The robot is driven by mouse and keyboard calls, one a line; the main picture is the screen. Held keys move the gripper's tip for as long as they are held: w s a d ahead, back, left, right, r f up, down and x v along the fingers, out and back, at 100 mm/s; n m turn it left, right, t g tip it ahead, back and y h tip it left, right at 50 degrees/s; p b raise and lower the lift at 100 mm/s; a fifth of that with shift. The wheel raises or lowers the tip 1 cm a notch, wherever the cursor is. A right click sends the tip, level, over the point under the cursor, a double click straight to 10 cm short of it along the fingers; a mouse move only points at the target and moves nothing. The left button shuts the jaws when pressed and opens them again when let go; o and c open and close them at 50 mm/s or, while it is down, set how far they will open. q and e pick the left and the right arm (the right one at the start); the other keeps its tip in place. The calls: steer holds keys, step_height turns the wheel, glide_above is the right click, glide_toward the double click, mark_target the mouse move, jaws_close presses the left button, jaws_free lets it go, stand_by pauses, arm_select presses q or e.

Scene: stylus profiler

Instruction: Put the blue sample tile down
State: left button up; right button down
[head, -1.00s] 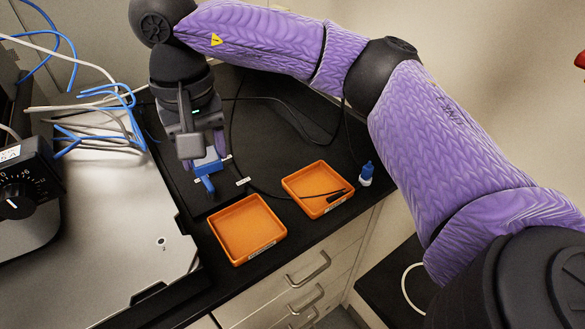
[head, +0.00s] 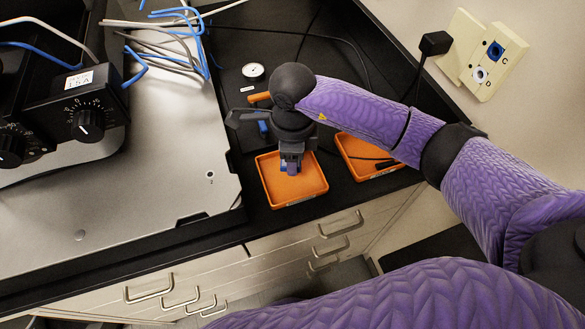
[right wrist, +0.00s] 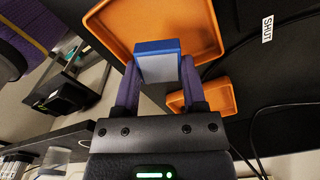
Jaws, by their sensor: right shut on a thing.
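My right gripper (head: 291,160) points down over the left orange tray (head: 297,201), shut on the blue sample tile (head: 284,168). In the right wrist view, the tile (right wrist: 158,63) sits between the two fingertips, with a pale grey face framed in blue. The orange tray (right wrist: 200,25) lies beyond it there. I cannot tell whether the tile touches the tray floor. My left gripper is not in view.
A second orange tray (head: 355,148) stands just right, partly behind my arm. A dial gauge (head: 252,71) and a blue part (head: 263,128) are behind the gripper. A grey metal case (head: 130,160) fills the left. Drawers (head: 330,240) lie below the counter edge.

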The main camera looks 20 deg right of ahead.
step_height(320, 180, down, 4)
steer(key=shift+f+b, duration=0.25)
steer(key=shift+b, duration=0.15)
steer(key=shift+f, duration=0.25)
steer(key=shift+c, duration=0.7)
jaws_free()
